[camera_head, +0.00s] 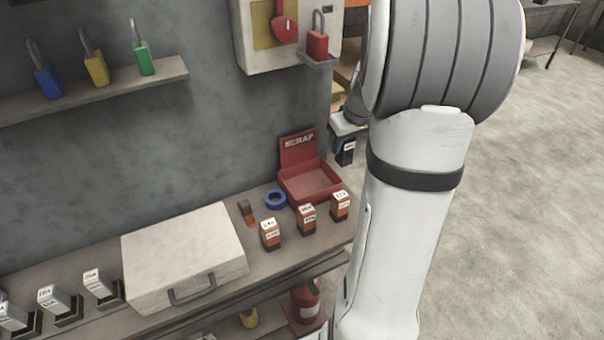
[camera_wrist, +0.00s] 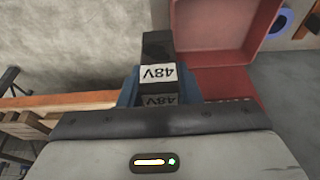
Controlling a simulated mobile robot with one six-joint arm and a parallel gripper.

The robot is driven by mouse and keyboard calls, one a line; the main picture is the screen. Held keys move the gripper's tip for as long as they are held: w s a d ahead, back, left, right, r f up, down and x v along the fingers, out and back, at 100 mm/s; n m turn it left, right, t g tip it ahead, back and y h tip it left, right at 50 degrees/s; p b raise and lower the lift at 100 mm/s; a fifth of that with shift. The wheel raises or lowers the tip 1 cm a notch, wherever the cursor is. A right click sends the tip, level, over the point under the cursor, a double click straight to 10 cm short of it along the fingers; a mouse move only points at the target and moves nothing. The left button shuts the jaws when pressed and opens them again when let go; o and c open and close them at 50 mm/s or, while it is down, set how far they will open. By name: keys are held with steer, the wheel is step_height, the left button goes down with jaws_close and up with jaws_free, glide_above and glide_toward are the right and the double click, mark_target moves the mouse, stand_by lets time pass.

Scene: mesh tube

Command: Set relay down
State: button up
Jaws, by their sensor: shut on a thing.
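A black relay (camera_wrist: 157,72) with a white label reading 48V is held between the fingers of my gripper (camera_wrist: 158,92) in the wrist view. In the head view the black relay (camera_head: 346,152) shows beside my arm, to the right of the red SCRAP bin (camera_head: 309,183). My gripper (camera_head: 347,135) is partly hidden behind my arm there. The relay appears raised above the bench level, beside the bin and not in it. The bin also shows in the wrist view (camera_wrist: 228,84), just right of the relay, and looks empty.
Several orange relays (camera_head: 307,219) stand on the bench near the bin, with a blue tape roll (camera_head: 274,199). A pale case (camera_head: 184,257) lies further left, beside white-topped relays (camera_head: 97,284) in black holders. Padlocks (camera_head: 95,69) stand on a wall shelf (camera_head: 120,87).

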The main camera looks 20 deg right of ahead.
steer(key=a+f, duration=0.1)
steer(key=a, duration=0.1)
steer(key=a+f, duration=0.2)
steer(key=a, duration=0.1)
steer(key=w+a+f, duration=0.1)
steer(key=a, duration=0.2)
steer(key=shift+w+a+f, duration=0.1)
steer(key=shift+a+f, duration=0.05)
steer(key=shift+a, duration=0.05)
steer(key=shift+w+a+f, duration=0.15)
steer(key=shift+a+f, duration=0.55)
steer(key=shift+a, duration=0.25)
steer(key=shift+w+a+f, duration=0.15)
steer(key=shift+a+f, duration=0.5)
steer(key=shift+a, duration=0.25)
steer(key=shift+f, duration=0.1)
steer(key=o, duration=0.6)
steer(key=shift+c, duration=0.2)
steer(key=shift+o, duration=0.8)
steer(key=shift+d, duration=0.1)
